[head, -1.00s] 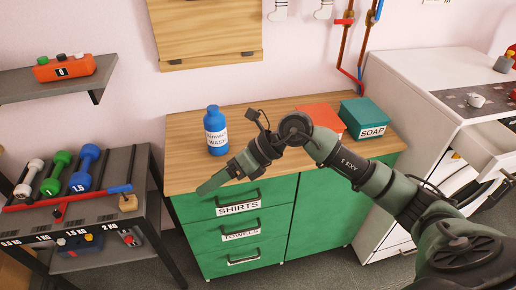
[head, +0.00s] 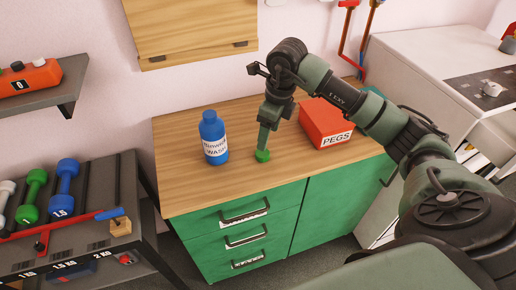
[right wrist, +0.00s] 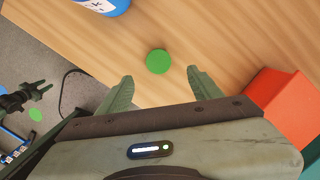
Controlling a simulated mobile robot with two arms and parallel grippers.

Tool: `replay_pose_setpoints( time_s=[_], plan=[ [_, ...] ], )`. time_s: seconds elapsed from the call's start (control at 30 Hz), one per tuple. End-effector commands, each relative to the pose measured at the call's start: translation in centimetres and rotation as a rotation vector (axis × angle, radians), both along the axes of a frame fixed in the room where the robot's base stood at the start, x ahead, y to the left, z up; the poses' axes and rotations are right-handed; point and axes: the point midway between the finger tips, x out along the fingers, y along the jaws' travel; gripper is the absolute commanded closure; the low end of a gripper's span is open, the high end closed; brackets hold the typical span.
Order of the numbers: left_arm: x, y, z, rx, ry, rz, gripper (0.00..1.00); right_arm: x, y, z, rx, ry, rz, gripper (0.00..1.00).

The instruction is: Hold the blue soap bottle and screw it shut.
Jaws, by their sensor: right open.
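The blue soap bottle (head: 215,138) stands upright on the wooden counter top, with a white label. A round green cap (head: 262,155) lies on the counter to the right of the bottle. In the right wrist view the cap (right wrist: 158,61) lies just beyond the spread fingertips. My right gripper (head: 265,143) points down over the cap, open and empty. My left gripper seems to show small at the left edge of the right wrist view (right wrist: 43,89); its jaw state is unclear.
A red PEGS box (head: 325,122) stands on the counter to the right of my right gripper. A rack of dumbbells (head: 66,185) stands left of the green drawer cabinet (head: 300,215).

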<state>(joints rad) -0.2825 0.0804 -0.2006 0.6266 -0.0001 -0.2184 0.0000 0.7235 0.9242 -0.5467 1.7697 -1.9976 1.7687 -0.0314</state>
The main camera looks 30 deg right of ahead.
Motion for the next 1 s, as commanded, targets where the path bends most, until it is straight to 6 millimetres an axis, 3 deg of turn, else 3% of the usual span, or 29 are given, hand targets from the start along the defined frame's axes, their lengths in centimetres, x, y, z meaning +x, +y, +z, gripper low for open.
replay_pose_setpoints(
  time_s=[0.1, 0.27, 0.43, 0.67, 0.83, 1.0],
  plan=[
    [-2.3, 0.1, -0.1, 0.002, 0.032, 0.000, 0.64, 0.0, 0.0, 0.0, 0.001, 0.000, 0.000, 0.35],
    [-3.7, 0.2, -0.1, 0.004, 0.052, 0.000, 0.64, 0.1, 0.1, -0.6, 0.003, 0.002, 0.000, 0.35],
    [-3.0, 0.2, 0.4, 0.003, 0.042, 0.000, 0.64, 0.3, 0.3, -2.4, 0.003, 0.002, 0.000, 0.35],
    [-0.7, 0.0, 0.5, 0.000, 0.008, 0.000, 0.64, 0.4, 0.3, -2.6, 0.002, -0.001, 0.000, 0.35],
    [-0.9, 0.0, 1.2, 0.001, 0.012, 0.001, 0.64, 0.5, 0.5, -3.4, 0.004, 0.003, 0.001, 0.35],
    [-1.6, 0.1, 2.2, 0.001, 0.021, 0.001, 0.64, 1.1, 0.9, -6.0, 0.004, 0.003, 0.000, 0.35]
  ],
)
